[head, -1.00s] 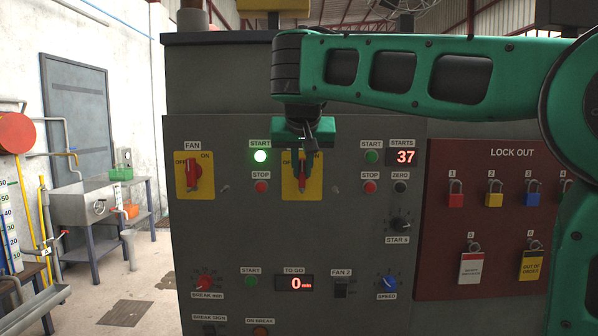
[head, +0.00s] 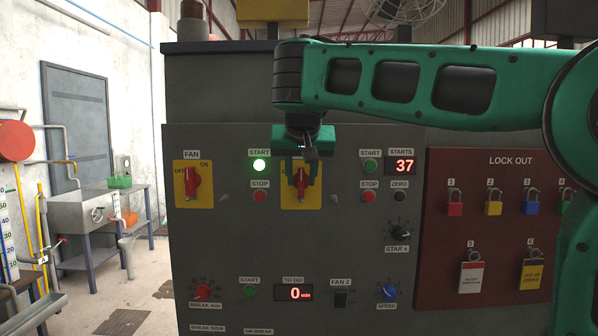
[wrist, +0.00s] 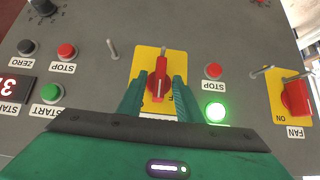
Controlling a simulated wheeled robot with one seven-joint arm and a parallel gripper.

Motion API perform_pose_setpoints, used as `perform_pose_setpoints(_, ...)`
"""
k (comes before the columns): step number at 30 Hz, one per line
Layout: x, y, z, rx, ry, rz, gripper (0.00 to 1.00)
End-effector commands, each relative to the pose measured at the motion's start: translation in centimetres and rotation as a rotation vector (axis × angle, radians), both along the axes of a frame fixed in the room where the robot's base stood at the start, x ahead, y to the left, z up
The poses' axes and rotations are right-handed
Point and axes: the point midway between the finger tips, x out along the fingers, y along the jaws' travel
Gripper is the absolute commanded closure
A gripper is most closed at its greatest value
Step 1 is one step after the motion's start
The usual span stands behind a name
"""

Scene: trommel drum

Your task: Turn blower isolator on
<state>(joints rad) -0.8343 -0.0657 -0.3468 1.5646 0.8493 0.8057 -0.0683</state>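The middle red rotary switch (head: 301,181) sits on a yellow plate (head: 290,202) on the grey panel. Its name label is hidden behind my gripper, so I cannot read whether it is the blower isolator. In the wrist view, which is upside down, its red handle (wrist: 159,78) stands roughly upright on the plate. My gripper (head: 301,172) is in front of this switch. In the wrist view my gripper (wrist: 158,92) is open, with one finger on each side of the handle and gaps visible beside it. The ON and OFF marks are mostly covered.
A matching FAN switch (head: 192,183) is to the left. A lit green START button (head: 259,166) and a red STOP button (head: 260,196) lie between them. Short metal pegs (wrist: 113,49) stick out beside the switches. A red lock-out board (head: 485,275) with padlocks is at right.

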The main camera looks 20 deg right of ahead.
Motion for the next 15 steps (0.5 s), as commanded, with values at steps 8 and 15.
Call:
perform_pose_setpoints(8,-3.0,1.0,3.3,0.003,-0.003,0.001,0.68)
perform_pose_setpoints(15,-5.6,1.8,6.0,0.002,0.000,-0.001,0.68)
